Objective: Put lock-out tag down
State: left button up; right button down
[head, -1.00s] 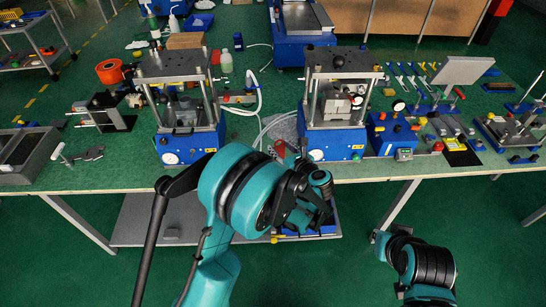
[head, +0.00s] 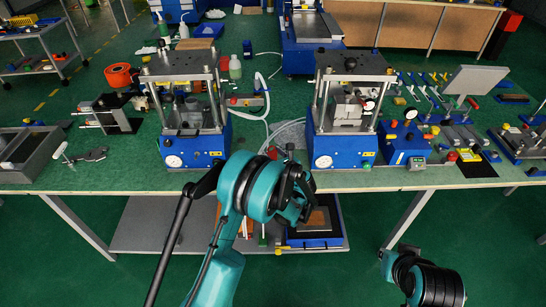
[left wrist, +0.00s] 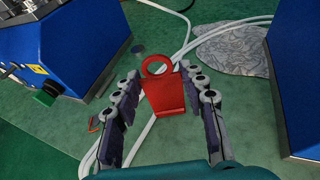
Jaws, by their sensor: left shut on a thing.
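The red lock-out tag (left wrist: 166,97) shows in the left wrist view, with a ring at its far end. It sits between the two fingers of my left gripper (left wrist: 160,73), which is shut on it. The green bench top (left wrist: 61,122) lies beyond the tag; I cannot tell how high the tag is above it. In the head view my left arm hides most of this gripper, near the bench's front edge between the two presses. My right gripper does not show; only part of my right arm is at the lower right.
Two blue presses, one left (head: 192,148) and one right (head: 342,145), flank the gap. White hoses (left wrist: 176,75) and a crumpled grey sheet (left wrist: 232,47) lie in the gap. A blue tray (head: 318,242) stands on the lower shelf. A clamp (head: 85,156) lies at left.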

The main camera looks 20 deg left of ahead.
pick_arm(q)
jog(key=shift+f, duration=0.15)
jog(key=o, duration=1.1)
